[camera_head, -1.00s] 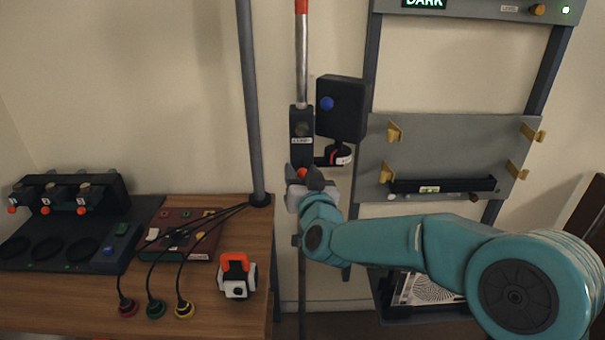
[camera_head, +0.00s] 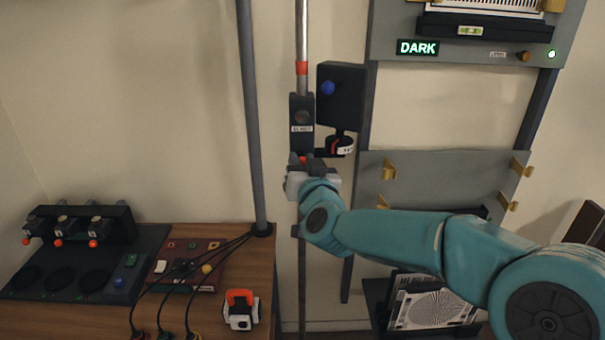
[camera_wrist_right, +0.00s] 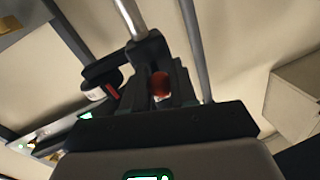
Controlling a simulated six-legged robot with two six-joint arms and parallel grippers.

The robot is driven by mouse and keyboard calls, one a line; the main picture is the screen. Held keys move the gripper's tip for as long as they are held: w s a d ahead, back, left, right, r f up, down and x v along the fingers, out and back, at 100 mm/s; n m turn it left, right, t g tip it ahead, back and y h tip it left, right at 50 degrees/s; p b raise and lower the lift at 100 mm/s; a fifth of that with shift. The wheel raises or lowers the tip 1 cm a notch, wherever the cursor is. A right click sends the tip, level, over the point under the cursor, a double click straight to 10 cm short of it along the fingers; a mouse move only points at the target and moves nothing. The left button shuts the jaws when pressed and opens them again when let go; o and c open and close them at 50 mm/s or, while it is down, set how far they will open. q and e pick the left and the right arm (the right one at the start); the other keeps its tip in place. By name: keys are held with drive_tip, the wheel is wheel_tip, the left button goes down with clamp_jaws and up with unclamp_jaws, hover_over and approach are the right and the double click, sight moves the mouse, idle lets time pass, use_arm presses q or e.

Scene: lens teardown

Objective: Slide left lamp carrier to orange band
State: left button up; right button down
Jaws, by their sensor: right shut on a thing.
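The left lamp carrier (camera_head: 302,122) is a dark block with a white label, on an upright metal rod. A black lamp box (camera_head: 341,98) with a blue knob is beside it on the right. The orange band (camera_head: 302,68) circles the rod a short way above the carrier's top, with a gap of bare rod between. My right gripper (camera_head: 303,164) is shut at the carrier's lower end, on its red-orange knob. The wrist view shows the knob (camera_wrist_right: 160,86) between the dark fingers. My left gripper is not in view.
A grey post (camera_head: 250,120) stands left of the rod. A grey panel (camera_head: 440,172) with brass hooks and a sign reading DARK (camera_head: 417,47) are to the right. The wooden bench (camera_head: 258,275) at lower left holds dark fixtures, cables and an orange-and-white device (camera_head: 240,309).

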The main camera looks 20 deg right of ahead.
sight(297, 129)
use_arm(q)
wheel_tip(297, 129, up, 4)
drive_tip(key=p, duration=0.3)
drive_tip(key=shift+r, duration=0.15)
use_arm(e)
wheel_tip(297, 129, up, 6)
drive_tip(key=shift+f, duration=0.1)
drive_tip(key=c, duration=0.9)
unclamp_jaws()
drive_tip(key=shift+c, duration=0.2)
drive_tip(key=shift+s, duration=0.1)
drive_tip(key=shift+s+f, duration=0.1)
drive_tip(key=shift+s, duration=0.2)
use_arm(q)
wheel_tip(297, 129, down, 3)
drive_tip(key=b, duration=0.2)
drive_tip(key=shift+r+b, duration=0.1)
drive_tip(key=shift+b, duration=0.3)
use_arm(e)
drive_tip(key=s+a, duration=0.1)
drive_tip(key=s, duration=1.4)
drive_tip(key=shift+s+a, duration=0.2)
drive_tip(key=shift+s, duration=0.05)
